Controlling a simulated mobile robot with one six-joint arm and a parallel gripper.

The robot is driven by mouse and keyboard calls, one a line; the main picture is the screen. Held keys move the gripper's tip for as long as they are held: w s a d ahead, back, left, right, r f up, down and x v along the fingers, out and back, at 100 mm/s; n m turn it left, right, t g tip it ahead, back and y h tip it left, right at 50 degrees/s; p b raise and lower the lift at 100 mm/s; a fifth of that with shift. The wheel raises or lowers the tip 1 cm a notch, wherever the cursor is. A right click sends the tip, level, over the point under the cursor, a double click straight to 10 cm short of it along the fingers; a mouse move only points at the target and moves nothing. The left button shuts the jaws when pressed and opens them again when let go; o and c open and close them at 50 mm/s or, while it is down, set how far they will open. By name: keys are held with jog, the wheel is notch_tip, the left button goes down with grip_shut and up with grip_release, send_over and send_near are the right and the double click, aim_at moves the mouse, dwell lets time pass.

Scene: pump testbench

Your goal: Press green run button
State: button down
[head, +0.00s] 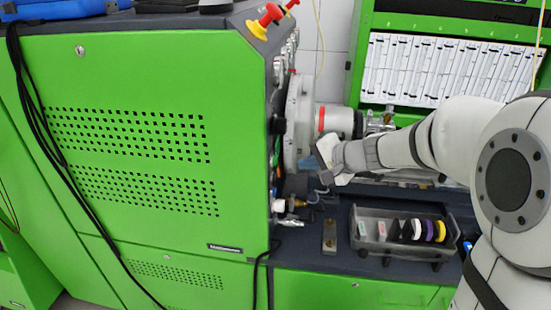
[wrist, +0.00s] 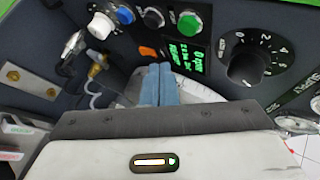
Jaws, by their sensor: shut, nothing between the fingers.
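The green button (wrist: 190,22) is on the dark control panel in the upper middle of the wrist view, right of a black knob (wrist: 152,17). My gripper (wrist: 158,68) shows as two blue fingers side by side, shut and empty. Its tips are below and left of the green button in the picture, beside the small lit display (wrist: 188,55). I cannot tell how far the tips are from the panel.
In the head view, a clear tray (head: 374,243) with discs stands on the bench below my arm. The green cabinet (head: 130,190) fills the left.

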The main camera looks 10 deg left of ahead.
aim_at(275, 161)
jog(key=shift+a+b, duration=0.5)
jog(key=shift+a, duration=1.25)
jog(key=shift+a, duration=0.15)
dwell(0.6)
jog(key=shift+a+b, duration=0.25)
jog(key=shift+b, duration=0.15)
